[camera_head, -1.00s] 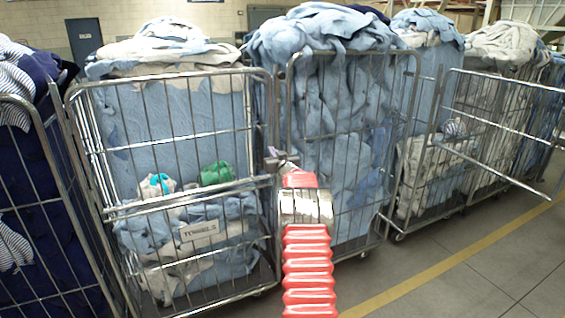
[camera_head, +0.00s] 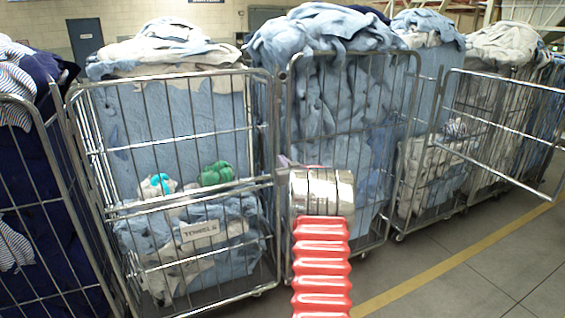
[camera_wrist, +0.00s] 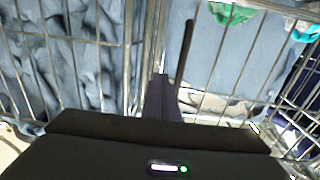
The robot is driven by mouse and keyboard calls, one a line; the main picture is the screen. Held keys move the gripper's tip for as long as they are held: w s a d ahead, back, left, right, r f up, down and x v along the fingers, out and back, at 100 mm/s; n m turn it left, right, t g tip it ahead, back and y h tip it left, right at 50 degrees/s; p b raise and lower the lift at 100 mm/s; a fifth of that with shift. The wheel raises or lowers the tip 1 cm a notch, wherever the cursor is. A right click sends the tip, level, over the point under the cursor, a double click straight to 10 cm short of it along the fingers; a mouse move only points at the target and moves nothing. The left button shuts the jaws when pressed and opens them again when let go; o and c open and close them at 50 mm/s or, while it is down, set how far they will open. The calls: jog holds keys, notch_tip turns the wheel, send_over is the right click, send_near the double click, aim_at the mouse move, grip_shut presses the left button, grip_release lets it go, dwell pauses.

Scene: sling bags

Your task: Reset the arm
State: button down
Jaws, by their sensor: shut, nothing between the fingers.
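My arm reaches forward in the head view. My gripper (camera_wrist: 163,100) shows in the wrist view with its dark fingers together and empty, in front of the cage bars. In the head view its tip is mostly hidden behind my own wrist. A green bag (camera_head: 216,173) and a white-and-teal bag (camera_head: 156,186) lie behind the bars of the towel cage, left of my gripper. In the wrist view the green bag (camera_wrist: 232,13) shows at the top right, with a teal piece (camera_wrist: 305,31) beside it. Both are apart from the gripper.
The towel cage (camera_head: 182,205), with a "TOWELS" label (camera_head: 200,230), stands close ahead. A cage full of blue cloth (camera_head: 335,110) stands right beside it. More cages line both sides, one with an open gate (camera_head: 500,130). Clear floor (camera_head: 480,275) lies at the front right.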

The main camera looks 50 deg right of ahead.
dwell(0.7)
jog(key=s+f+m+g, duration=0.1)
jog(key=s+f+g, duration=0.45)
jog(key=f, duration=0.65)
jog(key=s+a+f+g+y, duration=0.2)
jog(key=s+a+g, duration=0.1)
jog(key=s+a, duration=0.25)
jog(key=s+a+r+n+y, duration=0.2)
jog(key=s+a+r, duration=0.3)
jog(key=a, duration=1.4)
jog(key=s+a+r+n+g+y, duration=0.1)
jog(key=s+a+r, duration=0.4)
jog(key=a, duration=1.5)
jog(key=s+a+r+n+y, duration=0.4)
jog(key=s+a, duration=0.8)
jog(key=a, duration=0.7)
jog(key=shift+a+r, duration=0.3)
jog(key=shift+r, duration=0.15)
